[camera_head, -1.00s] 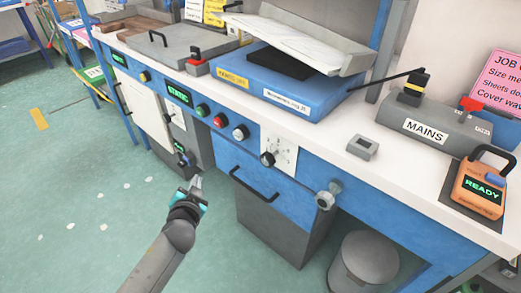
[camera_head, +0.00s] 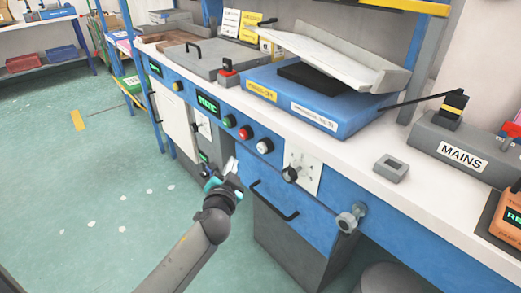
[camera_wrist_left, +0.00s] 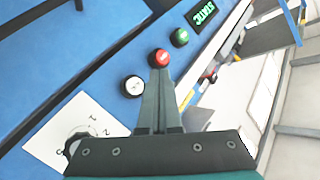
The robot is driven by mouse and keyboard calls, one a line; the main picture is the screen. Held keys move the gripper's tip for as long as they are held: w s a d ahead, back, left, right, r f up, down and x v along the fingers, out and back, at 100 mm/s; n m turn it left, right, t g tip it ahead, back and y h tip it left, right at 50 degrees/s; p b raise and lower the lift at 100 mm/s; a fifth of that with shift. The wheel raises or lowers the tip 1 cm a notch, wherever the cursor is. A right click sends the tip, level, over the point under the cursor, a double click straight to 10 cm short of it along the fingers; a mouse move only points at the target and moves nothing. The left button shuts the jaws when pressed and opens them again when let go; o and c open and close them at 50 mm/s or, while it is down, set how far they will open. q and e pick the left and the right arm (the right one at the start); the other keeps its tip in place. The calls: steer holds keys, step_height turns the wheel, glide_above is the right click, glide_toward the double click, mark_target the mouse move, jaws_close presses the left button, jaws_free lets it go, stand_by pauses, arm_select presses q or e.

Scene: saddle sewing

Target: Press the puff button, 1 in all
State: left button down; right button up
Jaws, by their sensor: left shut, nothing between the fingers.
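A row of round buttons sits on the blue bench front: green (camera_head: 229,120), red (camera_head: 245,132) and white (camera_head: 264,146). A yellow button (camera_head: 178,86) is farther left. No puff label is readable, so I cannot tell which one is the puff button. My left gripper (camera_head: 234,165) is in front of the bench, below the red and white buttons, shut and empty. In the left wrist view its closed fingertips (camera_wrist_left: 160,72) line up with the red button (camera_wrist_left: 159,57); contact cannot be told. The white button (camera_wrist_left: 132,86) and green button (camera_wrist_left: 180,37) flank them. My right gripper is not in view.
A dial (camera_head: 290,174) on a white plate and a grey knob (camera_head: 350,217) project from the bench front. A drawer handle (camera_head: 273,200) sits below. A green STATIC display (camera_head: 207,104) is left of the buttons. Open floor lies at left.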

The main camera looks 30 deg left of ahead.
mark_target(263, 147)
arm_select(q)
steer(key=w+d+b, duration=0.1)
steer(key=w+d, duration=0.1)
steer(key=w, duration=0.4)
steer(key=shift+d, duration=0.3)
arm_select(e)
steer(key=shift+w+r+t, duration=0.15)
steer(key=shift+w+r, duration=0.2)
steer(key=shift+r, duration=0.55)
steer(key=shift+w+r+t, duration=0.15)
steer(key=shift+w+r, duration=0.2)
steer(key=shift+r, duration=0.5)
arm_select(q)
steer(key=shift+w+b, duration=0.1)
steer(key=shift+b, duration=0.2)
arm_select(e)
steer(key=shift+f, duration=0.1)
arm_select(q)
steer(key=shift+w+d, duration=0.15)
steer(key=shift+w, duration=0.15)
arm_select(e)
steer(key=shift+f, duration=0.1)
